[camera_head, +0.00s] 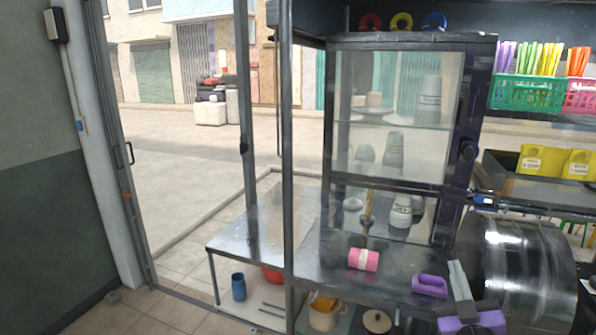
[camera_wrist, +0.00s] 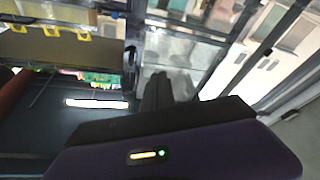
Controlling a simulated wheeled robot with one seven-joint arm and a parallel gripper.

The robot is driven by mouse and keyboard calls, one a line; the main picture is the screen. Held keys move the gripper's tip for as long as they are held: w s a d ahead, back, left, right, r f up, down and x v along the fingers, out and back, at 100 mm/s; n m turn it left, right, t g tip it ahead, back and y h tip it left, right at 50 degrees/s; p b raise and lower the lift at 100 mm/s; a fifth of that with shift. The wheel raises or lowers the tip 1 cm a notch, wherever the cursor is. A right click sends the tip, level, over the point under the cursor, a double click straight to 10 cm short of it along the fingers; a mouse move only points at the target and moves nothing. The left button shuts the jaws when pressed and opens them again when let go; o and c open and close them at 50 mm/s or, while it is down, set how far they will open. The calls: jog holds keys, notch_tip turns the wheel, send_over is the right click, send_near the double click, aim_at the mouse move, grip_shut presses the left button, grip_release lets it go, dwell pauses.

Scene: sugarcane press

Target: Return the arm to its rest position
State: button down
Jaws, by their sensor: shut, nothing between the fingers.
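My gripper (camera_head: 458,274) is at the lower right of the head view, in front of the steel counter and just left of the big metal drum. Its purple body is below and its grey fingers point up. The fingers are shut and empty. In the wrist view my gripper (camera_wrist: 165,88) shows as dark fingers close together beyond the dark purple wrist housing. The rest of my arm is mostly out of view.
The metal drum (camera_head: 518,270) stands close on the right. A purple-handled item (camera_head: 430,285) and a pink roll (camera_head: 363,259) lie on the counter (camera_head: 315,262). A glass cabinet (camera_head: 400,120) and a metal post (camera_head: 287,150) stand behind. Open floor lies at left.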

jog(key=s+a+f+m+g, duration=0.15)
jog(key=s+a+f, duration=0.25)
jog(key=s, duration=0.6)
jog(key=s+a+f+m+t, duration=0.1)
jog(key=s+a+f+m, duration=0.3)
jog(key=s, duration=0.6)
jog(key=s+a+f+n+g+y, duration=0.1)
jog(key=s+a+f+g, duration=0.1)
jog(key=s, duration=1.2)
jog(key=s+a+f+n+g+y+b, duration=0.1)
jog(key=s+a+f+g+y, duration=0.1)
jog(key=s, duration=1.3)
jog(key=shift+a+g+y, duration=0.3)
jog(key=shift+a+g, duration=0.45)
jog(key=shift+a, duration=0.05)
